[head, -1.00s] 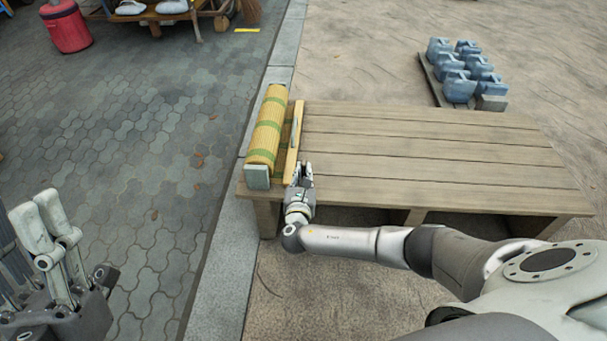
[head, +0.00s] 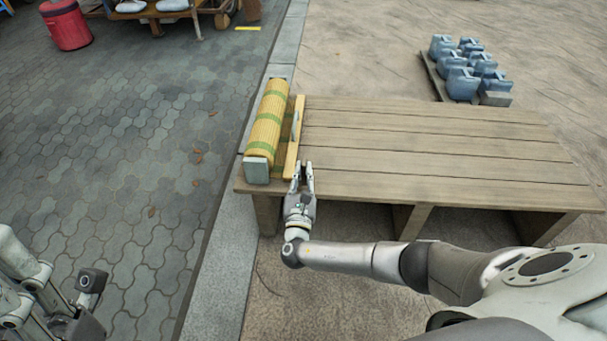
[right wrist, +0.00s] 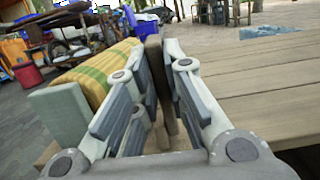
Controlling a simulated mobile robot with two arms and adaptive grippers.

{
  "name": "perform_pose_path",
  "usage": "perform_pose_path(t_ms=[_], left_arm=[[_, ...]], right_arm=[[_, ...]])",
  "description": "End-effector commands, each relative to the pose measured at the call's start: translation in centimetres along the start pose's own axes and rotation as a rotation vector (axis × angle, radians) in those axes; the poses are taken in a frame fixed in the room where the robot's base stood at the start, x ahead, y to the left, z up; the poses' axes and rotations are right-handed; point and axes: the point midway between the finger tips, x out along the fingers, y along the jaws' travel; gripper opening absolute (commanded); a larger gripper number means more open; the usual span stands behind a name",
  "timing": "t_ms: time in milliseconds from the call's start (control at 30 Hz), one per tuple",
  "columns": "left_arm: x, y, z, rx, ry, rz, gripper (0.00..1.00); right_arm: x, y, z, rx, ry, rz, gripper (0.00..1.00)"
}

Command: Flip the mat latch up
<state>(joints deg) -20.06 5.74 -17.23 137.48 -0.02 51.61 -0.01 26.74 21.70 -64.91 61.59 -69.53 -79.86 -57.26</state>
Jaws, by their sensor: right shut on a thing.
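The rolled yellow mat (head: 266,125) with green bands lies at the left end of the wooden platform, between pale end blocks. The mat latch, a long light-wood bar (head: 297,128), lies along the mat's right side. My right gripper (head: 303,168) is at the latch's near end, with its fingers on both sides. In the right wrist view the fingers (right wrist: 157,48) are closed around the latch (right wrist: 154,75), which shows as a narrow brown strip between them. My left gripper (head: 85,300) is partly in view at the lower left, and its jaws do not show clearly.
The wooden platform (head: 430,150) is bare to the right of the latch. Several blue-grey jugs (head: 465,75) stand on a pallet behind it. A stone curb (head: 217,270) and grey paving run along the left. A red container (head: 66,25) stands far left.

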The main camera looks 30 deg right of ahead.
Motion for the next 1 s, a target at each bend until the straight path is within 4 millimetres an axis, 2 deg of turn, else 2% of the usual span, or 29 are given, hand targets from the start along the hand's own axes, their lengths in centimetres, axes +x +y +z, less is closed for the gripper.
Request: perform_pose_path(t_ms=[400,433,567,867,1000], left_arm=[[-0.07,0.0,0.03,0.0,-0.001,0.0,0.4],[-0.07,0.0,0.04,0.0,-0.001,0.0,0.4],[-0.06,0.0,0.03,0.0,-0.001,0.0,0.4],[0.01,-0.06,-0.04,0.002,0.001,0.0,0.4],[0.02,-0.06,-0.05,0.002,0.001,0.0,0.4]], right_arm=[[-0.09,-0.05,-0.05,-0.002,-0.004,0.0,0.0],[-0.1,-0.05,-0.05,-0.002,-0.004,0.0,0.16],[-0.09,-0.04,-0.05,-0.002,-0.003,0.0,0.33],[-0.09,-0.01,-0.01,-0.001,-0.003,0.0,0.34],[-1.04,0.04,-0.09,0.0,-0.001,0.002,0.34]])
